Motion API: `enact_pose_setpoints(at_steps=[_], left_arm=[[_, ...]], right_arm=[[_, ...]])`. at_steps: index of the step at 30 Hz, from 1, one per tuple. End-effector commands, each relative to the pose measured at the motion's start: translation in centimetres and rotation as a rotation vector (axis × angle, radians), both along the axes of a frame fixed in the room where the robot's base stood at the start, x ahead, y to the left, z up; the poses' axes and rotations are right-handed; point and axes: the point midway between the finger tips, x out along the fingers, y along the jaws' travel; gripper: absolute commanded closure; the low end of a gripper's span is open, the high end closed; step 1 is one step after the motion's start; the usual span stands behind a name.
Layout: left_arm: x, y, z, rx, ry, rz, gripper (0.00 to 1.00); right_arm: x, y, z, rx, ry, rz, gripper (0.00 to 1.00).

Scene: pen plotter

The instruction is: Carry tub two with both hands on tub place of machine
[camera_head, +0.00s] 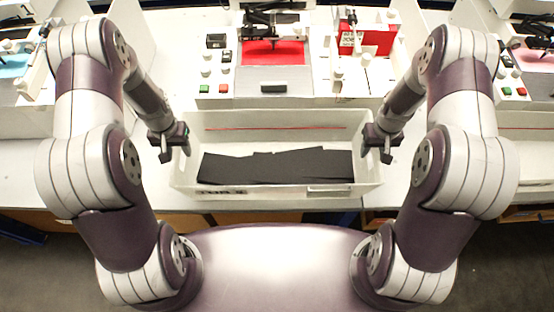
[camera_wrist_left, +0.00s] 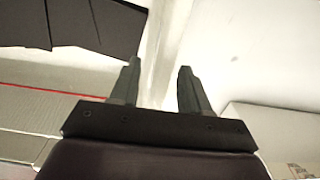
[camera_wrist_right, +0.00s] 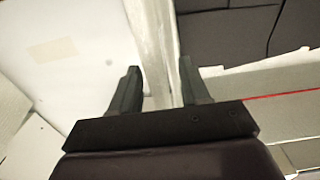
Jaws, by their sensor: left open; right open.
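A white tub (camera_head: 277,117) lies on the table in front of me, with black sheets (camera_head: 275,166) inside and a partly hidden label on its front that seems to read "TUB 2". My left gripper (camera_head: 174,150) is open at the tub's left wall; in the left wrist view its fingers (camera_wrist_left: 157,85) stand on either side of the wall rim (camera_wrist_left: 166,50). My right gripper (camera_head: 377,152) is open at the right wall; in the right wrist view its fingers (camera_wrist_right: 160,85) stand either side of that rim (camera_wrist_right: 153,45). I cannot tell whether any finger touches the tub.
Behind the tub stands a white machine with a red sheet (camera_head: 272,53), a red and a green button, and a black plotter head (camera_head: 272,17). A second red panel (camera_head: 372,42) is at its right. Other machines stand at far left and right (camera_head: 530,75). White table shows beside the tub.

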Motion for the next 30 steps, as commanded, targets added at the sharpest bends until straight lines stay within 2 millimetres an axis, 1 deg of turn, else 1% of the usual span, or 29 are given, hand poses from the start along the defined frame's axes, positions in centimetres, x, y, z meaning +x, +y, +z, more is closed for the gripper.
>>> enact_pose_setpoints(at_steps=[5,6,8,9,10,30], left_arm=[[0.01,0.0,0.01,0.0,0.0,0.0,0.54],[0.02,0.0,0.02,0.0,0.0,0.0,0.6],[0.02,0.0,0.02,0.0,0.0,0.0,0.8],[0.02,0.0,0.03,0.0,-0.001,0.0,0.93],[0.02,0.0,0.03,0.0,0.0,0.0,1.0],[-0.05,-0.12,0.04,-0.001,0.002,-0.001,1.0]], right_arm=[[0.01,0.0,0.01,0.0,0.0,0.0,0.54],[0.01,0.0,0.01,0.0,0.0,0.0,0.61],[0.01,0.0,0.02,0.0,0.0,0.0,0.8],[0.01,0.0,0.03,0.0,0.0,0.0,0.93],[0.01,0.0,0.03,0.0,0.0,0.0,1.0],[-0.04,0.11,0.04,0.001,0.002,0.001,1.0]])
